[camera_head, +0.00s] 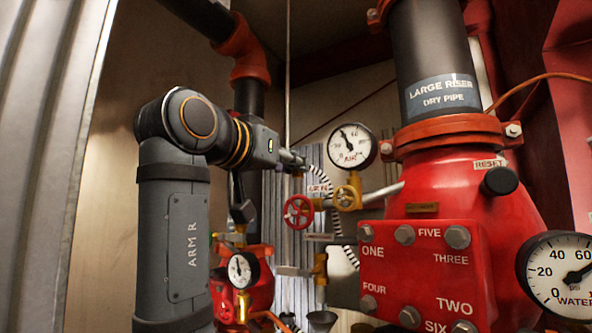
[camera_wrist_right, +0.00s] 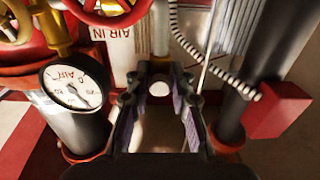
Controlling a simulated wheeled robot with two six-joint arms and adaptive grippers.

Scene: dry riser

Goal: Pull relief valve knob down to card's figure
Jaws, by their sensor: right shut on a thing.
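My right gripper (camera_head: 242,212) points down beside the riser pipework, above a small red fitting with brass parts. In the right wrist view its two fingers (camera_wrist_right: 158,108) stand either side of a small pale round end, which I take to be the relief valve knob (camera_wrist_right: 158,88); it is shut on this. The knob is mostly hidden by the fingers in the head view. The air gauge (camera_head: 351,147) has its needle pointing up and left; an air gauge also shows in the right wrist view (camera_wrist_right: 75,87). I see no readable card. My left gripper is not in view.
The red riser valve body (camera_head: 440,200), reset knob (camera_head: 500,180) and water gauge (camera_head: 570,275) fill the right.

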